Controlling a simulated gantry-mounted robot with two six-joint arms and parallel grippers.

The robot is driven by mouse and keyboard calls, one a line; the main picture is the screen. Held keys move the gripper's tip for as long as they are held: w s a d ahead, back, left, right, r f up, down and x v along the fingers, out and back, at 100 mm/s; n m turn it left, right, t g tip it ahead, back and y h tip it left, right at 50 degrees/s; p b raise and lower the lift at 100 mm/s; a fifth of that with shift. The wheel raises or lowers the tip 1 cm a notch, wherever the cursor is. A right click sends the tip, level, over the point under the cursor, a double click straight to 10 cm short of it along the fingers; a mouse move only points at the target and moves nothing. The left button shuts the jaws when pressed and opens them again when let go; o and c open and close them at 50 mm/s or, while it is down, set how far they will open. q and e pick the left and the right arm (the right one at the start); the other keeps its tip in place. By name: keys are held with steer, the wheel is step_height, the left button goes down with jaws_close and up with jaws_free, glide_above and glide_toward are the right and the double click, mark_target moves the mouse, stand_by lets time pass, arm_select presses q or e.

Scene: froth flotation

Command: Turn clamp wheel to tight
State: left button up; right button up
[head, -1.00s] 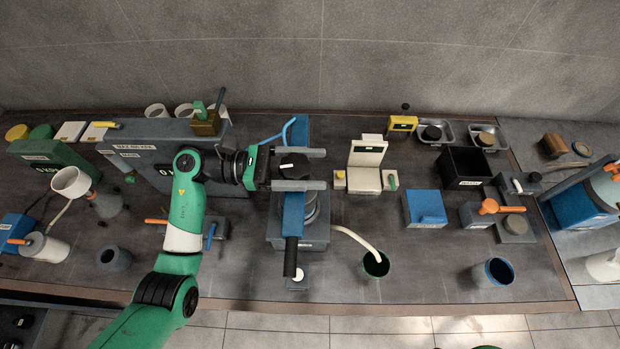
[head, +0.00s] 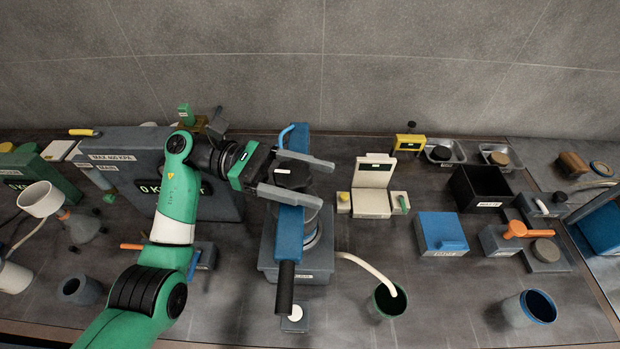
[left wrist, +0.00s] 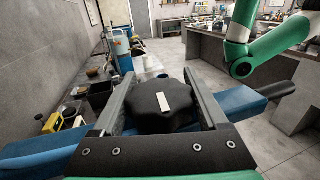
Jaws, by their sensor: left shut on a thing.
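The clamp wheel (head: 293,178) is a dark lobed knob with a white mark, on top of the blue bar (head: 289,236) over a grey cylindrical vessel. In the left wrist view the wheel (left wrist: 164,108) lies between two grey fingers, its white mark facing up. My left gripper (head: 302,179) reaches in from the left with one finger on each side of the wheel and is shut on it. The blue bar ends in a black handle (head: 285,288) toward the front. My right gripper is not in view; a green arm link of mine shows in the left wrist view.
A grey panel box (head: 130,170) stands left of the vessel, under my left arm. A cream hose (head: 365,262) runs to a green cup (head: 388,300) at the right. A cream device (head: 373,186) and a blue box (head: 441,233) stand farther right.

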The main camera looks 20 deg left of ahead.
mark_target(310, 179)
arm_select(q)
steer(key=o, duration=1.3)
steer(key=shift+r, duration=0.45)
steer(key=r, duration=0.2)
steer(key=shift+s+d+r, duration=0.1)
steer(key=shift+s+r, duration=0.1)
steer(key=shift+r, duration=0.2)
steer(key=s+d+r, duration=0.1)
steer(key=s+r, duration=0.2)
steer(key=s, duration=0.1)
steer(key=s+d+r+p, duration=0.1)
steer(key=s+r, duration=0.2)
steer(key=s, duration=0.2)
steer(key=s+d+r+p, duration=0.1)
steer(key=s+r, duration=0.2)
steer(key=s, duration=0.1)
steer(key=shift+s+r, duration=0.15)
steer(key=shift+s, duration=0.05)
